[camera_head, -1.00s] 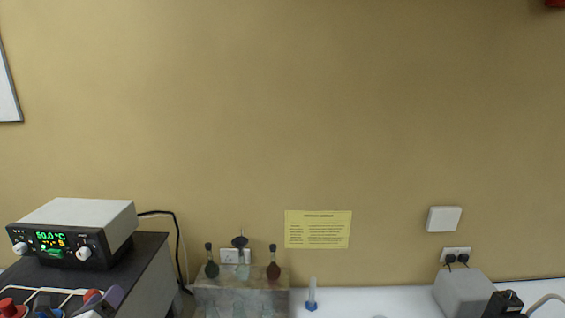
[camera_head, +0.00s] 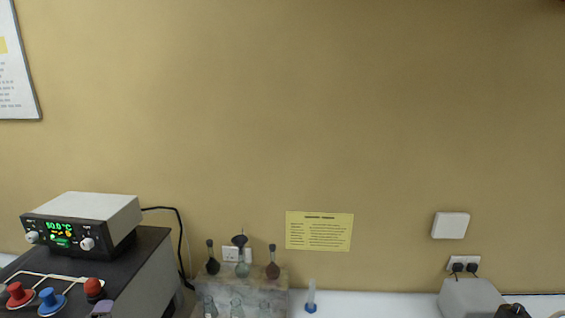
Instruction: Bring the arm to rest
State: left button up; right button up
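Neither of my grippers shows in the head view, and no arm can be made out for certain. Whether either gripper holds anything cannot be seen. A small purple-grey part (camera_head: 103,308) shows at the bottom edge by the dark apparatus; I cannot tell what it belongs to.
A controller reading 50.0 °C (camera_head: 95,215) sits on a dark apparatus (camera_head: 150,262) with red and blue knobs. A small cylinder (camera_head: 311,295) stands on the white bench (camera_head: 365,304). A grey box (camera_head: 468,297) is at right.

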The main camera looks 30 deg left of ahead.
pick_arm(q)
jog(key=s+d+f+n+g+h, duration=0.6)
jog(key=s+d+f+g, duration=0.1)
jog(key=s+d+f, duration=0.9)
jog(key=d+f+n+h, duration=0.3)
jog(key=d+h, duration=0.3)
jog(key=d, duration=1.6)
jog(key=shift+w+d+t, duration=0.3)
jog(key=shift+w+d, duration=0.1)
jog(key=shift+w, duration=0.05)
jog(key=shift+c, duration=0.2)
